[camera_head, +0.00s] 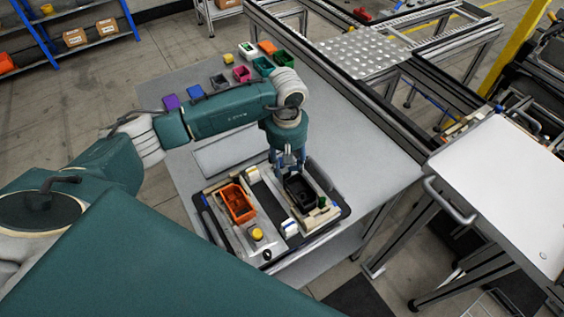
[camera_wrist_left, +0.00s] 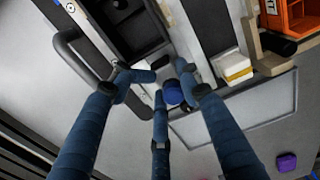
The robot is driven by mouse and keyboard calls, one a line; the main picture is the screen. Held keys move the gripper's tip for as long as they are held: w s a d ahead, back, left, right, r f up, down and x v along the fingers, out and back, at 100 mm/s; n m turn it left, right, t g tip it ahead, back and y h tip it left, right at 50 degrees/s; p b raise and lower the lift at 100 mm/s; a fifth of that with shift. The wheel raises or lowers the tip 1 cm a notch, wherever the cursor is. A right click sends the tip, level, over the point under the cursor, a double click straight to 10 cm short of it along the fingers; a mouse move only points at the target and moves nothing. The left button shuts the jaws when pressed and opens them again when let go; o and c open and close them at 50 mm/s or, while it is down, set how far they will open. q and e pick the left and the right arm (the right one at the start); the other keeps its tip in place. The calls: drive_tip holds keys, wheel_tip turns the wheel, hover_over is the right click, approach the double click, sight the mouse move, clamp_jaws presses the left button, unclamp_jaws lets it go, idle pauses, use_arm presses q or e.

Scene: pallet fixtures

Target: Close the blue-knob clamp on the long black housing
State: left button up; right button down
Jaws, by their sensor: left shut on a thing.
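The long black housing (camera_head: 300,191) lies in the right part of the pallet fixture on the grey table. It also shows at the top of the wrist view (camera_wrist_left: 138,28). My left gripper (camera_head: 289,166) points down at the far end of this housing. In the wrist view its blue fingers (camera_wrist_left: 168,88) close in around the blue knob (camera_wrist_left: 173,94) of the clamp and are shut on it. The clamp's lever is mostly hidden by the fingers, so its angle cannot be told. My right gripper is not in view.
An orange housing (camera_head: 239,203) sits left of the black one. A yellow knob (camera_head: 257,233) stands at the near side, and a green knob (camera_head: 322,202) is near the black housing's near end. Several coloured bins, one of them pink (camera_head: 241,73), stand at the far table edge.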

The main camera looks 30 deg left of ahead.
sight(291, 178)
use_arm(q)
drive_tip(key=shift+s+d+f, duration=0.1)
drive_tip(key=shift+s+f, duration=0.35)
drive_tip(key=shift+s, duration=0.25)
drive_tip(key=shift+s+d, duration=0.1)
drive_tip(key=shift+d, duration=0.05)
drive_tip(key=shift+s+d, duration=0.15)
drive_tip(key=shift+d, duration=0.1)
drive_tip(key=shift+s+d+f, duration=0.1)
drive_tip(key=shift+s+d, duration=0.1)
drive_tip(key=shift+d, duration=0.3)
drive_tip(key=shift+o, duration=0.2)
drive_tip(key=shift+d, duration=0.1)
drive_tip(key=o, duration=0.6)
drive_tip(key=shift+s+d, duration=0.1)
drive_tip(key=shift+d, duration=0.15)
